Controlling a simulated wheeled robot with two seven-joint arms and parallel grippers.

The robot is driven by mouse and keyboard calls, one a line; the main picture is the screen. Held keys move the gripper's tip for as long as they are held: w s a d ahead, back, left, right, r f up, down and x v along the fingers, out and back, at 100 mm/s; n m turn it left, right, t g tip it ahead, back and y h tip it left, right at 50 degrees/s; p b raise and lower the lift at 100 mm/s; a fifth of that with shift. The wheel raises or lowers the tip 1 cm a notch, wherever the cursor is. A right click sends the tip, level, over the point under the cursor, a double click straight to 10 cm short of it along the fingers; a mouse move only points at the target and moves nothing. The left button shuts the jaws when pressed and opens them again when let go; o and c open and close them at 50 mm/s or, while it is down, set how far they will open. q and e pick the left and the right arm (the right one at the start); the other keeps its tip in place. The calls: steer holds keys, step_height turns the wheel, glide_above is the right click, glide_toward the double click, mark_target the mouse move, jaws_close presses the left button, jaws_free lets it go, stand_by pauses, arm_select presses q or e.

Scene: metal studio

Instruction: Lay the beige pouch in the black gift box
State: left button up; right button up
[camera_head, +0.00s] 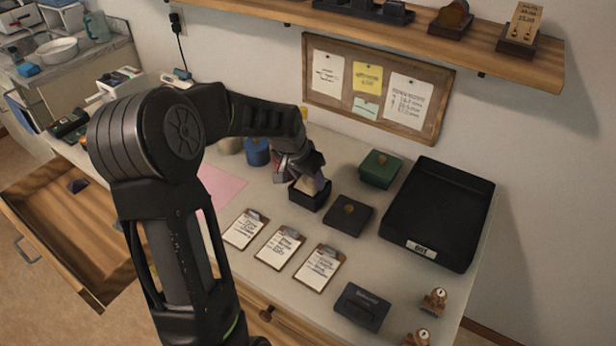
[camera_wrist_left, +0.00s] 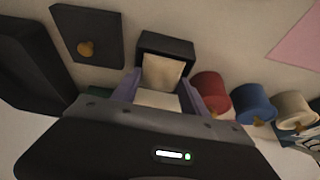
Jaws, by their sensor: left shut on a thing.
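The black gift box (camera_head: 309,201) stands open on the counter below my left gripper (camera_head: 311,181); it also shows in the left wrist view (camera_wrist_left: 179,45). My left gripper is shut on the beige pouch (camera_wrist_left: 162,71), which sits between its two fingers at the mouth of the box. The pouch (camera_head: 309,185) is partly hidden by the gripper in the head view. I cannot tell whether it touches the box floor. A flat black lid (camera_head: 349,215) with a gold seal lies just right of the box. My right gripper is not in view.
A green box (camera_head: 380,169) and a large black tray (camera_head: 420,252) stand to the right. Several clipboards (camera_head: 280,248) lie in front. Red (camera_wrist_left: 211,91), blue (camera_wrist_left: 253,103) and cream (camera_wrist_left: 293,110) rolls stand near the gripper. An open drawer (camera_head: 60,225) juts out at left.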

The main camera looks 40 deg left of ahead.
arm_select(q)
steer(key=o, duration=1.4)
steer(key=shift+v, duration=3.9)
